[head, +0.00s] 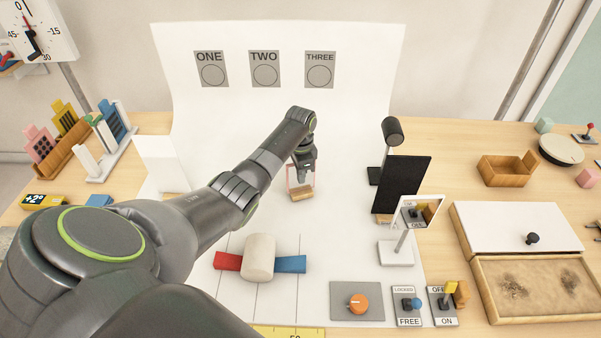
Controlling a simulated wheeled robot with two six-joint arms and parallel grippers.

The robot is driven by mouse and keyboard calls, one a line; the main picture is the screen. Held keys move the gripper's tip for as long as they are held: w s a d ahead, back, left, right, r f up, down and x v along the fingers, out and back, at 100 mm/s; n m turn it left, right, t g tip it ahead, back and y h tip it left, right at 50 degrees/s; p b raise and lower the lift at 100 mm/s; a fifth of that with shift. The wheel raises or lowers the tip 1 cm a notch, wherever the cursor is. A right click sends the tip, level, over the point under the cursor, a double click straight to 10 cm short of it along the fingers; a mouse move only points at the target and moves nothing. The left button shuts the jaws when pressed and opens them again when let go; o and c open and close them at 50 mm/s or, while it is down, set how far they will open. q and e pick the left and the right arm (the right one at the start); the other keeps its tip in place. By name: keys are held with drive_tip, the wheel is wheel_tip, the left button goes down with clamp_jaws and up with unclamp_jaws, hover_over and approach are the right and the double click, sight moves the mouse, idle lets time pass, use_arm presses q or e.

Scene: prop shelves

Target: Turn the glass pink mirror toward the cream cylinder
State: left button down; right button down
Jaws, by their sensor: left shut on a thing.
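A pink-edged glass pane on a wooden base, which I take as the glass pink mirror (301,194), stands on the white sheet near the middle of the head view. My left gripper (303,173) reaches down to it from above and is shut on its upper part. The fingers hide part of the pane, and its exact facing is hard to tell. The cream cylinder (259,257) stands nearer and to the left, between a red block (228,261) and a blue block (290,264). My right gripper is not in view.
A black panel (402,184), a black lamp (392,132) and a tilted mirror on a white stand (418,212) stand to the right. An orange knob (358,303) and switches (408,304) are in front. The white sheet between mirror and cylinder looks clear.

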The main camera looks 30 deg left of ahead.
use_arm(q)
drive_tip(key=shift+f, duration=0.1)
idle(0.4)
drive_tip(key=c, duration=1.5)
unclamp_jaws()
wheel_tip(320, 180, up, 12)
drive_tip(key=shift+f+b, duration=0.1)
drive_tip(key=shift+b, duration=0.7)
drive_tip(key=shift+r+p, duration=1.85)
drive_tip(key=shift+r, duration=0.95)
drive_tip(key=shift+r, duration=0.1)
